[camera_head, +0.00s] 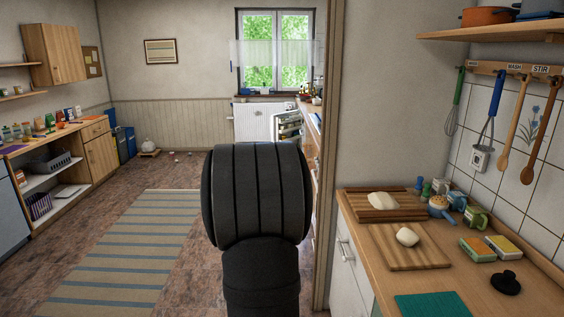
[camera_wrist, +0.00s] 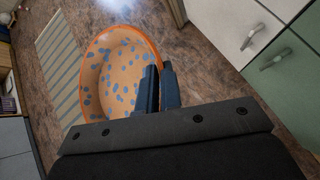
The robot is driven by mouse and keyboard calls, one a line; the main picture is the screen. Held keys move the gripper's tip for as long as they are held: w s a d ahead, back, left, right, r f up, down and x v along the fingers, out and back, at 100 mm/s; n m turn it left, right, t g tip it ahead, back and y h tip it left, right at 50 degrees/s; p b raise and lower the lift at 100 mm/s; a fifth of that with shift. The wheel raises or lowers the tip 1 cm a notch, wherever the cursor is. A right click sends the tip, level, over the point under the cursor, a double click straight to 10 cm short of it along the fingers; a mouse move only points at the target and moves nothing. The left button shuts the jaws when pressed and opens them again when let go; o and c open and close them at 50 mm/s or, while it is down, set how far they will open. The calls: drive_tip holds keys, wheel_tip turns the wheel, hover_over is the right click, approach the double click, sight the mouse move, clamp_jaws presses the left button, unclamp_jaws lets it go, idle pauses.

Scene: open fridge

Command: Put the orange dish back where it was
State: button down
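The orange dish (camera_wrist: 110,75) shows in the wrist view, a round bowl with an orange rim and blue spots inside. It is tilted, with its inside facing the camera and the floor behind it. My gripper (camera_wrist: 160,76) is at its right edge, with one dark finger inside the rim and the other outside. The fingers are closed on the rim, and the lower part of the dish is hidden behind the gripper body. In the head view my arm covers the middle, and neither the gripper nor this dish shows.
An open fridge (camera_head: 288,127) stands by the far window. At right, a counter (camera_head: 457,262) carries cutting boards (camera_head: 383,208), dough and sponges. An orange pot (camera_head: 488,15) sits on the shelf above. A striped rug (camera_head: 135,250) lies on open floor. A low shelf unit (camera_head: 55,170) lines the left wall.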

drive_tip(key=shift+d+r, duration=0.1)
